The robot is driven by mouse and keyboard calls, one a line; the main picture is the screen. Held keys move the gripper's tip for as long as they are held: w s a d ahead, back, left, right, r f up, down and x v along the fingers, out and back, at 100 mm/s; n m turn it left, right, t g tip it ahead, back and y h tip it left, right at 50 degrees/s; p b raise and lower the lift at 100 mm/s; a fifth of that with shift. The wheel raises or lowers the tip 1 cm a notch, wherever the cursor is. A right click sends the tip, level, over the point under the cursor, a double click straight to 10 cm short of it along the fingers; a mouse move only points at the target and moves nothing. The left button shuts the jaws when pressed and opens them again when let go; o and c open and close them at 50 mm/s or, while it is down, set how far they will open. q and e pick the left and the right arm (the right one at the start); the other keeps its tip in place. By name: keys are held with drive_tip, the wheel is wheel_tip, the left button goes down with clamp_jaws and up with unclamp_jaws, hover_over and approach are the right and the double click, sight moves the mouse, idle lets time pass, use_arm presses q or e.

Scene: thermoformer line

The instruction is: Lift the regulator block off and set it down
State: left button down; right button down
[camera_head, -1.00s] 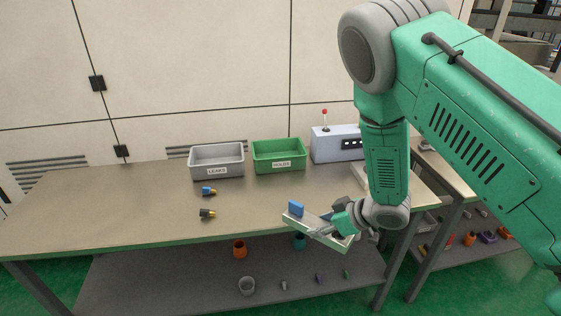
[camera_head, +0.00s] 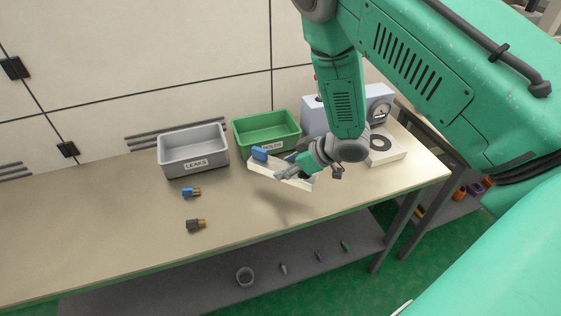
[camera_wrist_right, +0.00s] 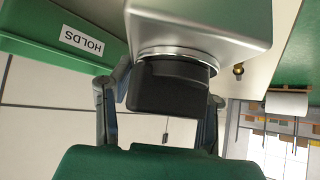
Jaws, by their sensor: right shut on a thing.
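The regulator block (camera_head: 263,169) is a pale slab with a blue part (camera_head: 260,154) at its left end. It hangs tilted above the table in front of the green bin, with a shadow on the table below. My right gripper (camera_head: 291,169) is shut on it. In the right wrist view the block (camera_wrist_right: 205,25) is a silvery body with a black knob (camera_wrist_right: 165,90), and the right gripper's fingers (camera_wrist_right: 160,103) stand on both sides of the knob. A pale base (camera_head: 392,156) with a dark ring stands on the table to the right. My left gripper is not in view.
A grey LEAKS bin (camera_head: 193,147) and a green HOLDS bin (camera_head: 268,124) stand at the back. Two small fittings, one blue (camera_head: 190,192) and one dark (camera_head: 196,225), lie on the left. A gauge (camera_head: 380,112) stands behind the base. The table's front middle is clear.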

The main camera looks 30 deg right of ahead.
sight(316, 177)
drive_tip(key=shift+w+f+b, duration=0.2)
drive_tip(key=shift+f+b, duration=2.8)
drive_tip(key=shift+f, duration=0.3)
drive_tip(key=shift+r, duration=0.1)
drive_tip(key=c, duration=0.8)
unclamp_jaws()
drive_tip(key=shift+o, duration=0.2)
drive_tip(key=shift+s+d+r, duration=0.2)
drive_tip(key=shift+s+r, duration=0.1)
drive_tip(key=shift+r, duration=0.05)
drive_tip(key=v, duration=0.9)
drive_tip(key=shift+s+d+r, duration=0.1)
drive_tip(key=shift+s+r, duration=0.05)
drive_tip(key=shift+s+d+r, duration=0.25)
drive_tip(key=shift+s+r, duration=0.2)
